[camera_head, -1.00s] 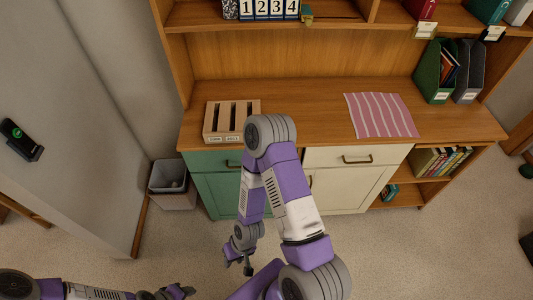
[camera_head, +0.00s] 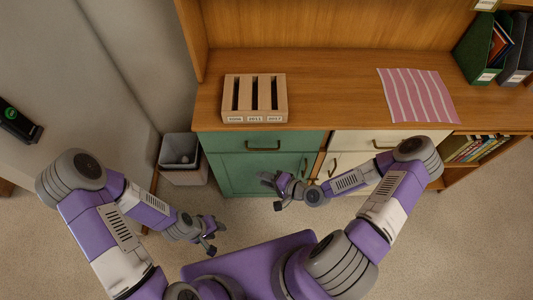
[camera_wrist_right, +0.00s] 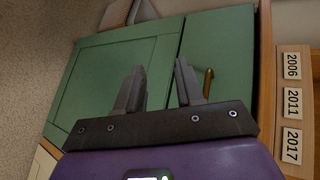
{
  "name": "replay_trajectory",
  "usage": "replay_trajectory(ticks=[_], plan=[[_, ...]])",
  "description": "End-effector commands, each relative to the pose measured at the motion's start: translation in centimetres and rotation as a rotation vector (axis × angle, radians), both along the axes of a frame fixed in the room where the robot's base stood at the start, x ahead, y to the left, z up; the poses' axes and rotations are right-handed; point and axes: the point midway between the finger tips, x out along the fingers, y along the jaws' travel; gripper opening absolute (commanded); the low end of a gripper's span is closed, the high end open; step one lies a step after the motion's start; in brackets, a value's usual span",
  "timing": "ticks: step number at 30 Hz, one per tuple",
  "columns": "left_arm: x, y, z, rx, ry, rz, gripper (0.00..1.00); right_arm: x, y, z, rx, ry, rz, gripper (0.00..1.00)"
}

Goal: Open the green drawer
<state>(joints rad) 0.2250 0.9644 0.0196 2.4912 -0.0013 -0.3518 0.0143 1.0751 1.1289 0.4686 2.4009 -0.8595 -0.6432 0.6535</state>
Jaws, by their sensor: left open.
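The green drawer (camera_head: 225,142) is the top left front of the wooden cabinet and is shut. It has a brass bar handle (camera_head: 263,147). In the right wrist view the drawer (camera_wrist_right: 226,50) and its handle (camera_wrist_right: 208,83) lie just right of the fingers. My right gripper (camera_head: 272,192) is open and empty, in front of the green door below the drawer, apart from the handle; its fingers also show in the wrist view (camera_wrist_right: 160,70). My left gripper (camera_head: 215,238) is open and empty, lower left, over the floor.
A green door (camera_head: 235,178) sits below the drawer, a cream drawer (camera_head: 355,140) to its right. A slotted wooden rack (camera_head: 255,98) and a striped cloth (camera_head: 418,95) lie on top. A bin (camera_head: 182,158) stands left of the cabinet by the wall.

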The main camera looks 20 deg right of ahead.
Motion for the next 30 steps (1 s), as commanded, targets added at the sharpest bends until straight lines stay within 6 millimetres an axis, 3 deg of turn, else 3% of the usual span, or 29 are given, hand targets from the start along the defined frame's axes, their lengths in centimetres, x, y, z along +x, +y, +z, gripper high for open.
replay_trajectory(ticks=[3, 10, 14, 24, 30], plan=[[0.0, 0.0, -0.9, 0.000, 0.000, 0.000, 0.43, 1.8, -3.2, 1.4, 0.113, -0.098, -0.138, 0.37], [0.0, 0.0, -1.4, 0.000, -0.001, 0.000, 0.43, 3.0, -6.4, 3.6, 0.213, -0.211, -0.245, 0.37], [0.0, 0.0, -1.6, 0.000, -0.001, 0.000, 0.43, 3.9, -6.2, 3.7, 0.224, -0.223, -0.252, 0.37], [0.0, 0.0, -2.4, 0.000, -0.001, 0.000, 0.43, 8.3, -3.6, 2.8, 0.220, -0.221, -0.251, 0.37], [0.0, 0.0, -2.5, 0.000, -0.001, 0.000, 0.43, 9.4, -3.0, 2.7, 0.220, -0.219, -0.252, 0.37]])
